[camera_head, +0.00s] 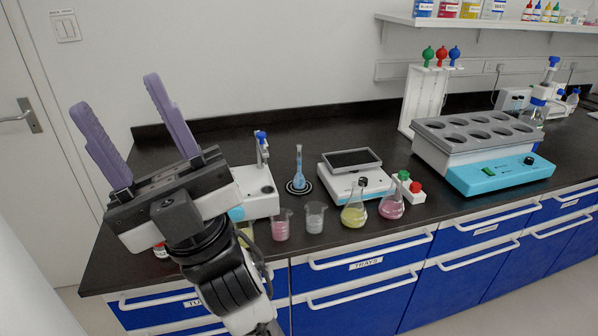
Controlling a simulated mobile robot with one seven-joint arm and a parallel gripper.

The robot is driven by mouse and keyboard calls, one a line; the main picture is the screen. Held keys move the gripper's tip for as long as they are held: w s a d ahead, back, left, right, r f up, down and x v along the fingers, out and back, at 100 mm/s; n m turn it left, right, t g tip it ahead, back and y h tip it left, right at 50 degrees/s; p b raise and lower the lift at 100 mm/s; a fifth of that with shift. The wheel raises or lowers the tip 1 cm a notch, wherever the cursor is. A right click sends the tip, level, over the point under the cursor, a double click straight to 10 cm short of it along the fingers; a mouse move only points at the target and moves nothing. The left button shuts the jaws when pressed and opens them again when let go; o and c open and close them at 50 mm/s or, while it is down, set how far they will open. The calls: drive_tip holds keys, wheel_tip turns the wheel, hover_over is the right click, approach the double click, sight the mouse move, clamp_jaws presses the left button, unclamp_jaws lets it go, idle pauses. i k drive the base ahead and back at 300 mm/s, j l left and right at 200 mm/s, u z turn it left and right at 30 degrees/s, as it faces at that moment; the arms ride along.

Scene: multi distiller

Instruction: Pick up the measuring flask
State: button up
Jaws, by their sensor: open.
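The measuring flask (299,179) appears to be the tall, narrow-necked glass one with blue liquid and a blue stopper. It stands upright on a small dark round base on the black bench, between the white stirrer device and the balance. My gripper (115,93) is in the left foreground with its two purple fingers pointing up and spread wide apart. It is open and empty, well to the left of the flask and not touching it. Nothing hides the flask's neck.
Two beakers, pink (281,228) and grey (315,218), stand in front of the flask. Yellow (353,214) and pink (391,207) conical flasks stand at the front edge. The balance (353,179) is right of the flask, the stirrer device (257,194) left. Bare bench lies behind.

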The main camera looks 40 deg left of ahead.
sight(299, 182)
drive_tip(key=i+l, duration=0.3)
drive_tip(key=i+l+u, duration=0.1)
drive_tip(key=i+l, duration=0.15)
drive_tip(key=l, duration=0.2)
drive_tip(key=i+l, duration=0.25)
drive_tip(key=l, duration=0.15)
drive_tip(key=i+u, duration=0.1)
drive_tip(key=u, duration=0.35)
drive_tip(key=j+u, duration=0.1)
drive_tip(key=u, duration=0.35)
drive_tip(key=i+u, duration=0.15)
drive_tip(key=u, duration=0.3)
drive_tip(key=i+u, duration=0.25)
drive_tip(key=i, duration=0.5)
